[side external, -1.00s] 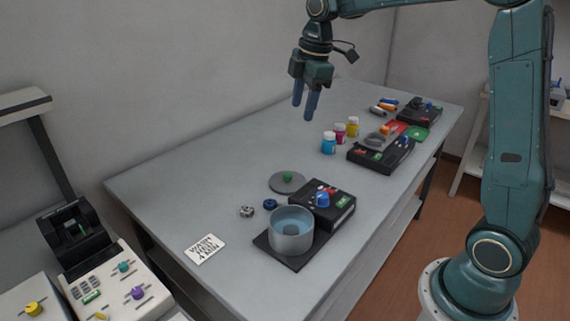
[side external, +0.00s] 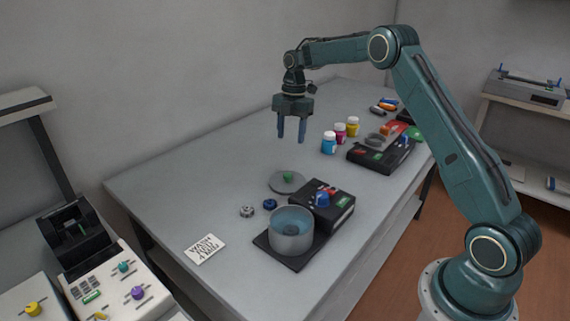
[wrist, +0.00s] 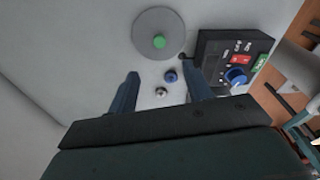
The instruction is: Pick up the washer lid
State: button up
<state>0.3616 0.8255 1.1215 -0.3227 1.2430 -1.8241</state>
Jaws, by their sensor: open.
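The washer lid (side external: 279,186) is a flat grey disc with a green knob (side external: 288,176) at its middle. It lies flat on the table, left of the black control box of the washer. In the wrist view the lid (wrist: 145,27) shows at the top, beyond my fingertips, with its green knob (wrist: 159,41) facing the camera. My gripper (side external: 291,139) is open and empty, pointing down, well above the table and above the lid in the side view. In the wrist view my two fingers (wrist: 162,84) are spread apart, with nothing between them touching.
The washer (side external: 291,242) is an open grey pot of bluish liquid beside its black box (side external: 335,210). A silver part (side external: 247,211) and a blue part (side external: 270,204) lie near the lid. Coloured bottles (side external: 329,143) and another black device (side external: 376,160) stand farther back.

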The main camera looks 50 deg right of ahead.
send_over(288, 174)
jog(key=shift+d+f, duration=0.15)
jog(key=shift+f, duration=2)
jog(key=shift+d+f, duration=0.15)
jog(key=shift+f, duration=2)
jog(key=shift+a+f, duration=0.15)
jog(key=shift+f, duration=1.15)
jog(key=shift+a+f, duration=0.15)
jog(key=shift+f, duration=1.1)
grip_shut()
notch_tip(288, 174, up, 20)
